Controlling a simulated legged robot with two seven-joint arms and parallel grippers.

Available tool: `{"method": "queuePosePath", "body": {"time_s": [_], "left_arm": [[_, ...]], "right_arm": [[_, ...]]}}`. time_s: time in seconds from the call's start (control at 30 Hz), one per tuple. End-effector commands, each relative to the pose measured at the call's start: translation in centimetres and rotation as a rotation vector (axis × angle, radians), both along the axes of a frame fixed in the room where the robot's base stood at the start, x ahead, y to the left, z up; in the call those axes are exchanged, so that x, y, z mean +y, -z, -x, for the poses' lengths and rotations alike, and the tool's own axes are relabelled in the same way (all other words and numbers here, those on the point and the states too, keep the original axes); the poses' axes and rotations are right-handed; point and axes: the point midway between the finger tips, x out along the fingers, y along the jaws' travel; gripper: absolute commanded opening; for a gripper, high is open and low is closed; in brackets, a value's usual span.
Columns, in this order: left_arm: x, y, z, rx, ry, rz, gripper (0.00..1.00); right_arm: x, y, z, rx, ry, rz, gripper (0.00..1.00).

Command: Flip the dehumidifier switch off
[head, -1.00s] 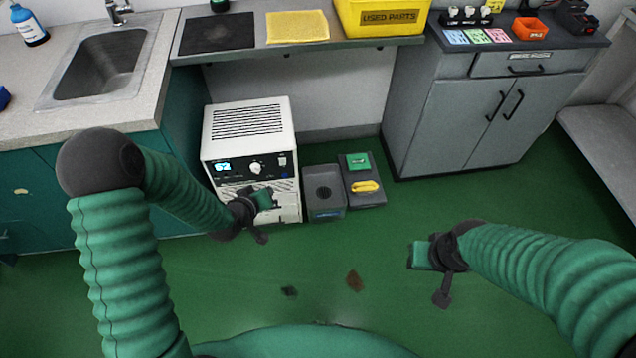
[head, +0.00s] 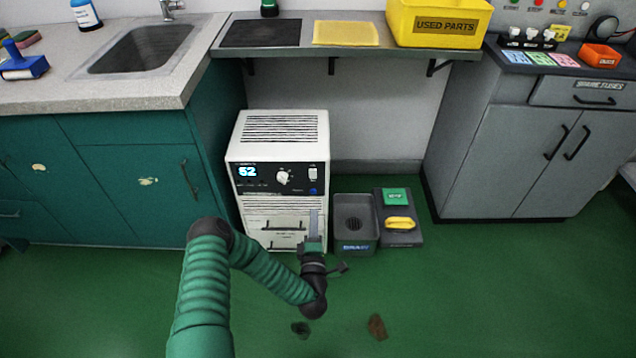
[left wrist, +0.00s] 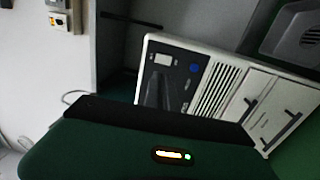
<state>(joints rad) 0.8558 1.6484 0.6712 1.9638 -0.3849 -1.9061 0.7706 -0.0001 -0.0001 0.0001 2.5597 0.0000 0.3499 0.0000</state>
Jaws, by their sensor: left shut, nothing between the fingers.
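The white dehumidifier (head: 278,128) stands on the floor under the counter, its black panel showing a lit 62 and a round white knob (head: 283,177). A small white switch (head: 312,174) sits at the panel's right side, above a blue button (head: 313,190). In the left wrist view the dehumidifier (left wrist: 228,62) appears tilted, with the pale switch (left wrist: 163,60) near its top edge. My left gripper (head: 314,214) is shut and empty, pointing up in front of the dehumidifier's lower right front, below the switch. I cannot tell whether it touches. My right gripper is out of view.
A grey bin (head: 355,241) and a grey tray (head: 407,236) with green and yellow items stand just right of the dehumidifier. A teal cabinet (head: 100,180) is to its left. The shelf (head: 300,49) overhangs it. Brown debris (head: 377,327) lies on otherwise open green floor.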

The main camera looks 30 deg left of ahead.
Motion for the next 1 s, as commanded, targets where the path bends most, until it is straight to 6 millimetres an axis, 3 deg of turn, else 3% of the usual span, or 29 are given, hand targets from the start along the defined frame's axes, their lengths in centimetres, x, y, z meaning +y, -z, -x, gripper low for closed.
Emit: {"method": "queuePosePath", "body": {"time_s": [0.17, 0.7, 1.0], "left_arm": [[1.0, 0.0, -1.6, -0.003, -0.001, -0.003, 0.0], [6.6, -1.2, -10.7, -0.001, 0.001, -0.003, 0.0], [7.2, -1.7, -11.8, 0.002, 0.003, -0.001, 0.0]], "right_arm": [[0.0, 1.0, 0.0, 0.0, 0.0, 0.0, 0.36], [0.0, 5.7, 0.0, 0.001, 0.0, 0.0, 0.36], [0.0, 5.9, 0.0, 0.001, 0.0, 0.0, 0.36]]}}
